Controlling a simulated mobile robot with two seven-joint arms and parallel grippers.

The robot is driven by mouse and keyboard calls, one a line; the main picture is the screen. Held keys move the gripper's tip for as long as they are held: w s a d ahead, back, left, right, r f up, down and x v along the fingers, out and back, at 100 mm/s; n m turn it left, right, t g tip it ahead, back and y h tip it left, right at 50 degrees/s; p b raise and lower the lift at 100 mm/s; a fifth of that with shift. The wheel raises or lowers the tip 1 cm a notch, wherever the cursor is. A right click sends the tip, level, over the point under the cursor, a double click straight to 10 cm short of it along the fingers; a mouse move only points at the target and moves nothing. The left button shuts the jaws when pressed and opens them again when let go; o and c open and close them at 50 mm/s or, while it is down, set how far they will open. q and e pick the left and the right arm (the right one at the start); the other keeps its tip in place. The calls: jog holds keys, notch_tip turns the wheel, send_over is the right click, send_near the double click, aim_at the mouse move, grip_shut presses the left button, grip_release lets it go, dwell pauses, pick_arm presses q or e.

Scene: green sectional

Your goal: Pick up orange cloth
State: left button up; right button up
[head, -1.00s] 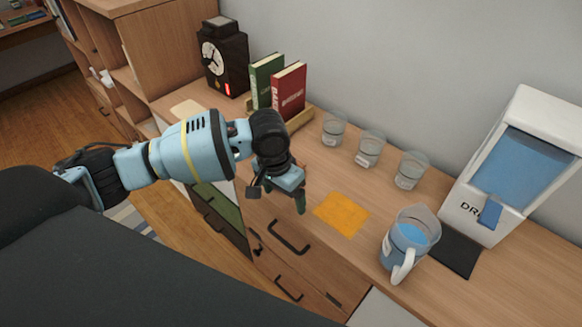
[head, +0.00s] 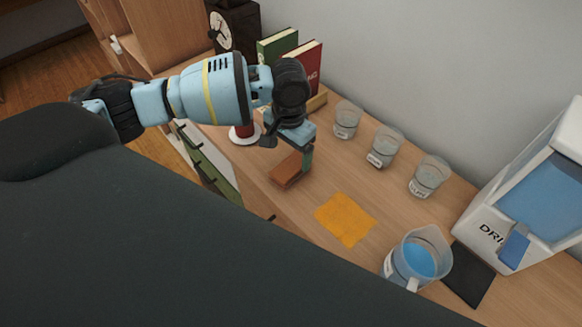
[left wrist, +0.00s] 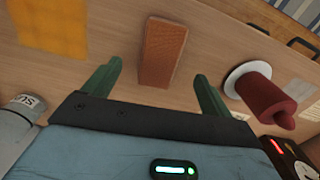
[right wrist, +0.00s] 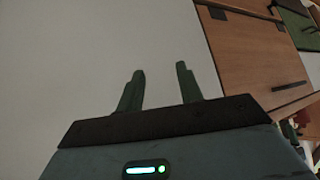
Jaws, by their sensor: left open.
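The orange cloth (head: 345,219) lies flat on the wooden counter, left of the blue-filled pitcher. It also shows in the left wrist view (left wrist: 52,27) at the upper left corner. My left gripper (head: 300,165) is above the counter, to the left of the cloth and apart from it. In the left wrist view its green fingers (left wrist: 158,85) are open and empty, with a brown block (left wrist: 163,52) lying beyond and between them. My right gripper (right wrist: 158,88) shows in its own wrist view, fingers apart with nothing between them, over a pale surface.
A pitcher (head: 417,257) stands right of the cloth, with a dispenser (head: 535,195) and dark mat (head: 468,274) farther right. Several glass cups (head: 383,147) stand behind. Books (head: 306,68) and a red object on a white disc (head: 245,135) are near my left arm.

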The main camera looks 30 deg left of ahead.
aim_at(290, 166)
pick_arm(q)
jog(key=shift+w+f, duration=0.15)
jog(key=shift+f, duration=2.4)
jog(key=shift+c, duration=0.5)
jog(key=c, duration=1)
